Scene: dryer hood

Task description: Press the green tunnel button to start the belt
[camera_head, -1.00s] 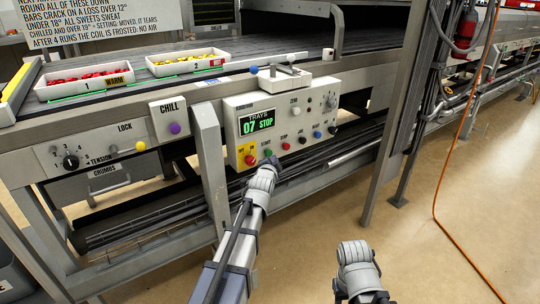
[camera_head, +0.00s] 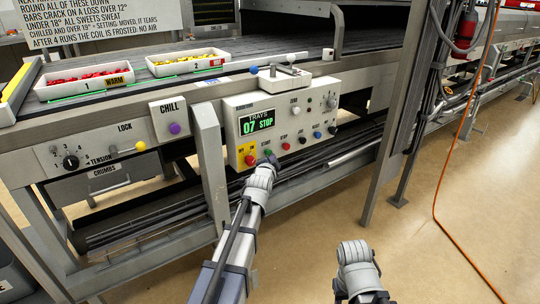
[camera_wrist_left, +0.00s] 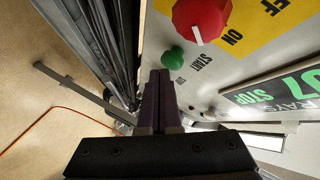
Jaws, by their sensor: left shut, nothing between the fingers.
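The green button (camera_head: 268,153) sits on the pale control panel (camera_head: 304,101), right of a red knob (camera_head: 250,159). In the left wrist view the green button (camera_wrist_left: 173,58), labelled START, is just beyond my fingertips and slightly to their right. My left gripper (camera_head: 271,160) is shut and empty, close in front of the button and just below it in the head view. I cannot tell whether it touches. The panel display (camera_head: 257,121) reads TRAYS 07 STOP. My right gripper (camera_head: 353,250) is low in the head view, away from the panel; its fingers cannot be made out.
Other small buttons (camera_head: 301,139) line the panel right of the green one. A grey post (camera_head: 209,160) stands left of the panel. Two white trays of sweets (camera_head: 84,89) (camera_head: 187,67) sit on the belt above. Open floor lies at lower right.

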